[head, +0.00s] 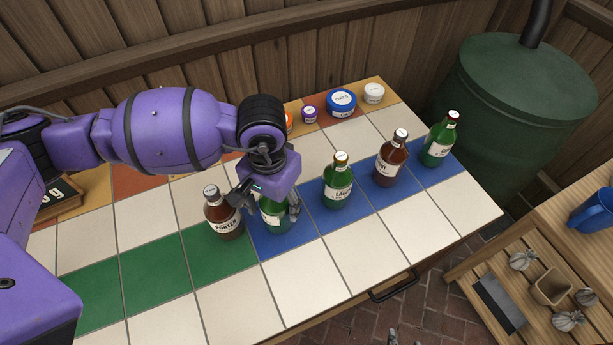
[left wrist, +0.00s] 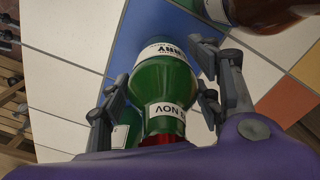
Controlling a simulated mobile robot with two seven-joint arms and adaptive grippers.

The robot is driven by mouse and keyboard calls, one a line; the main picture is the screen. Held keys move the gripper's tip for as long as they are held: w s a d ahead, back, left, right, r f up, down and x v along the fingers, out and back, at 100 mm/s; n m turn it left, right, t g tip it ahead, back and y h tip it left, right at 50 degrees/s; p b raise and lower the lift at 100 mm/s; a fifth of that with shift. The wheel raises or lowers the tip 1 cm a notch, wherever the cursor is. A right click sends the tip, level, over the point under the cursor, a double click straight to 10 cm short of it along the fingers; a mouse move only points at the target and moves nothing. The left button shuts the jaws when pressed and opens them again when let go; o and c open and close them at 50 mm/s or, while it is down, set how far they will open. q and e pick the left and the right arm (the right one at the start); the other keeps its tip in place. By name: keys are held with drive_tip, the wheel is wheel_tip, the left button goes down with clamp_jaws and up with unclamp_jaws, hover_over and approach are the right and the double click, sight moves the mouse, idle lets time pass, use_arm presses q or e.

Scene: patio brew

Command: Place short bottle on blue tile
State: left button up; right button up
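A short green bottle (head: 273,222) with a white label stands between the fingers of my left gripper (head: 266,203) on the blue tile strip (head: 288,246). In the left wrist view the bottle (left wrist: 165,85) points its red cap toward the camera. The fingers (left wrist: 157,82) are spread on both sides of it, with a gap at one side. My gripper covers its top in the head view. A green lager bottle (head: 337,189) stands to its right on blue. My right gripper is in neither view.
A brown porter bottle (head: 222,218) stands close on the left, near the green tiles (head: 155,277). A brown bottle (head: 389,163) and another green bottle (head: 438,145) stand farther right on the blue strip. Small tubs (head: 341,102) line the back. The white front tiles (head: 305,275) are clear.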

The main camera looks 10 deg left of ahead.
use_arm(q)
drive_tip(key=shift+o, duration=0.3)
wheel_tip(320, 180, up, 12)
drive_tip(key=shift+r, duration=0.2)
idle(0.4)
idle(0.3)
